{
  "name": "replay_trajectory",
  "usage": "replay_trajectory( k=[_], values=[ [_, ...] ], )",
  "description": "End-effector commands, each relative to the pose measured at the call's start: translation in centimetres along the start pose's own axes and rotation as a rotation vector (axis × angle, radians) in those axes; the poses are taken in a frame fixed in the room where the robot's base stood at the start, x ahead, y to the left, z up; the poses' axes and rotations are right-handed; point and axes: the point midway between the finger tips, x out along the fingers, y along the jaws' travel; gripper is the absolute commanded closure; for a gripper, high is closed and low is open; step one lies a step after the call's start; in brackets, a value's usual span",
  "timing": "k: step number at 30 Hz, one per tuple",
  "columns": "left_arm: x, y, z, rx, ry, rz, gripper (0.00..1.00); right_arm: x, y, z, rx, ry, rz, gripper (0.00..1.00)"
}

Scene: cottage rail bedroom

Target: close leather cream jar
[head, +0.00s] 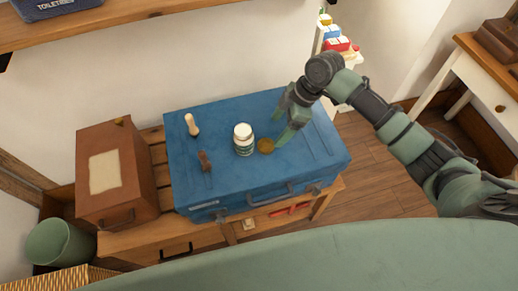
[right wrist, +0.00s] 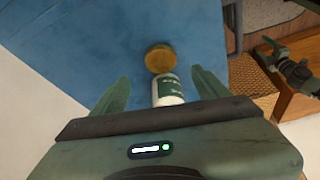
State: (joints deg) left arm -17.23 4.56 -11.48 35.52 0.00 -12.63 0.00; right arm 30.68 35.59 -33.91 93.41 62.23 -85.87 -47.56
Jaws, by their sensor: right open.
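The leather cream jar (head: 243,139), white with a green label, stands upright on the blue trunk (head: 215,115); its top looks white. A round golden-brown lid (head: 266,146) lies flat on the trunk just right of the jar, apart from it. My right gripper (head: 283,122) is open and empty, above the trunk to the right of the jar and lid. In the right wrist view the jar (right wrist: 168,90) shows between the fingers, with the lid (right wrist: 160,58) beyond it. What looks like my left gripper (right wrist: 272,58) is small and dark there.
A pale wooden peg-like item (head: 192,125) and a small brown item (head: 204,161) lie on the trunk left of the jar. A brown box (head: 128,185) stands left of the trunk. A wooden shelf (head: 120,20) is above. The trunk's front right is clear.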

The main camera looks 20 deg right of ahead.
Motion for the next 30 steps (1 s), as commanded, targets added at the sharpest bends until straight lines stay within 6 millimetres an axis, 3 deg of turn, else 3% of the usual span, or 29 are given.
replay_trajectory(
  k=[11, 18, 30],
  values=[
    [0.0, 0.0, 0.0, 0.000, 0.000, 0.000, 0.29, 0.1, 0.1, 0.1, -0.012, 0.004, 0.001, 0.25],
    [-0.1, 0.0, -0.1, 0.000, 0.001, 0.000, 0.29, 2.4, 0.0, 0.1, -0.010, 0.004, -0.001, 0.25],
    [-0.4, 0.0, -0.1, 0.000, 0.001, 0.000, 0.29, 3.6, -0.1, 0.1, -0.011, 0.003, -0.001, 0.25]
  ],
)
